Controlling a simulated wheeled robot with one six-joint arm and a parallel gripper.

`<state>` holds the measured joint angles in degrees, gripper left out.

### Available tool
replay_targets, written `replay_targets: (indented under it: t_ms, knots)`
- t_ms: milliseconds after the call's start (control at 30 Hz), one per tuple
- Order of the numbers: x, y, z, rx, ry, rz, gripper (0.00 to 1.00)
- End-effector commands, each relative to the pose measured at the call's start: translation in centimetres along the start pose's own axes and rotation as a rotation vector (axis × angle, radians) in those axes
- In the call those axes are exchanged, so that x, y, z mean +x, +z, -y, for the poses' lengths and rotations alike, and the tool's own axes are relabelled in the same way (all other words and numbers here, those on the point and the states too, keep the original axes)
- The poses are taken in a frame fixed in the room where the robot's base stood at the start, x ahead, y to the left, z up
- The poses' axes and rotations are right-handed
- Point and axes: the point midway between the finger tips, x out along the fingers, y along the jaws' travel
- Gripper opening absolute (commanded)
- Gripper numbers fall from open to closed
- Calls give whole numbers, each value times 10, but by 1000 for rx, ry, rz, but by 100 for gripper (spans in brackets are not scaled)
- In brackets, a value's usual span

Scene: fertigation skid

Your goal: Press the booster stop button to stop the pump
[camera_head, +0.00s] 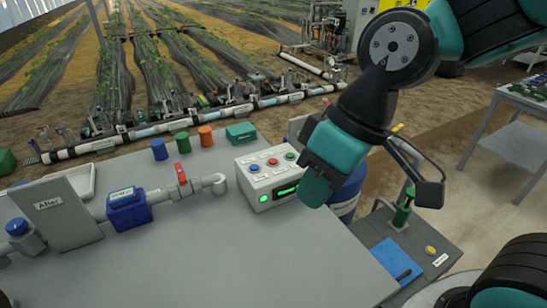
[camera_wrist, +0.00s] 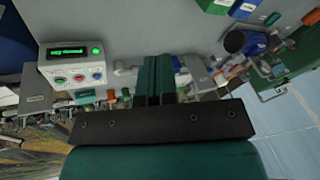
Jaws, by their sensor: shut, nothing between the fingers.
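A white control box (camera_head: 262,187) stands on the grey bench top. Its top has a blue button (camera_head: 254,168), a red button (camera_head: 272,161) and a green button (camera_head: 290,155); labels are too small to read. Its front has a lit green lamp (camera_head: 264,199) and a green display (camera_head: 288,190). My gripper (camera_head: 314,190) is shut and empty, just right of the box, covering its right end in the head view. In the wrist view the box (camera_wrist: 72,64) is at upper left, left of my gripper fingers (camera_wrist: 155,75), and they are clear of its buttons.
Left of the box are a pipe with a red-handled valve (camera_head: 182,177), a blue meter (camera_head: 128,208) and an upright grey plate (camera_head: 57,214). Coloured caps (camera_head: 182,143) stand behind. The bench (camera_head: 270,262) in front is clear. A lower side table (camera_head: 400,250) is at right.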

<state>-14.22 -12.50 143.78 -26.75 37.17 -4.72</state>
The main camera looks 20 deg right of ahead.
Motion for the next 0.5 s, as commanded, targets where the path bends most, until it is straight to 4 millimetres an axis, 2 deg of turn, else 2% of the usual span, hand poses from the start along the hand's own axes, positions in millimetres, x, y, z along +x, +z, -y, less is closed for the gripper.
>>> replay_targets:
  t_ms: [33, 133, 200, 300, 400, 500]
  knots:
    - [-9, -22, -8, -16, 5, -22, 0]
    - [-11, -72, -35, -84, 31, -96, 0]
    - [-8, -109, -61, -142, 66, -154, 0]
    - [2, -152, -102, -228, 134, -227, 0]
    - [17, -187, -145, -318, 219, -286, 0]
    - [36, -210, -188, -410, 315, -328, 0]
